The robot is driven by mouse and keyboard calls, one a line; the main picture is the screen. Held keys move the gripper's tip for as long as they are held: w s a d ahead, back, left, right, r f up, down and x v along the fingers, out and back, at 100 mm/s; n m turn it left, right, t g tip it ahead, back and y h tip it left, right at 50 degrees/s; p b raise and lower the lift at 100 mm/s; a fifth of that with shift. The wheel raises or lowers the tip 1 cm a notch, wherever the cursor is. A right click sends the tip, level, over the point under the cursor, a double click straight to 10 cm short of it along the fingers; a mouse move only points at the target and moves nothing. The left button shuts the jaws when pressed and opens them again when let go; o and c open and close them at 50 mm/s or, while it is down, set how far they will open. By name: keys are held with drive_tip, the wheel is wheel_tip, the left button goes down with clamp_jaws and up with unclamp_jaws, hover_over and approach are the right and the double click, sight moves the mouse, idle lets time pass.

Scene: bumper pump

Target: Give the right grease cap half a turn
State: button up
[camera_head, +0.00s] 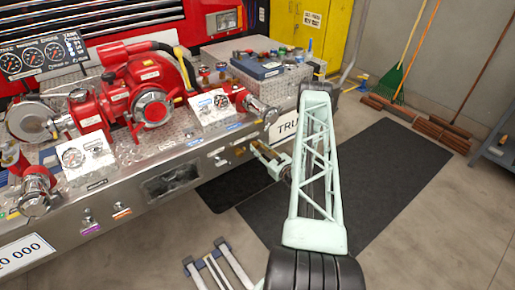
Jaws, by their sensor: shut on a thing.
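My gripper (261,153) is at the right part of the silver bumper's front face (135,200), below the number plate. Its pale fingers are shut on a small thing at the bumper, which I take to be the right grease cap. The fingers hide most of this cap, so how far it is turned cannot be seen.
A red pump (150,85) with gauges and valves stands on the bumper deck. A toolbox (257,66) and small items stand at the deck's back right. A dark mat (385,165) covers floor at right. A blue-grey step or stand (217,262) is in the foreground.

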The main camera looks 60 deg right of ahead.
drive_tip(key=shift+m, duration=0.4)
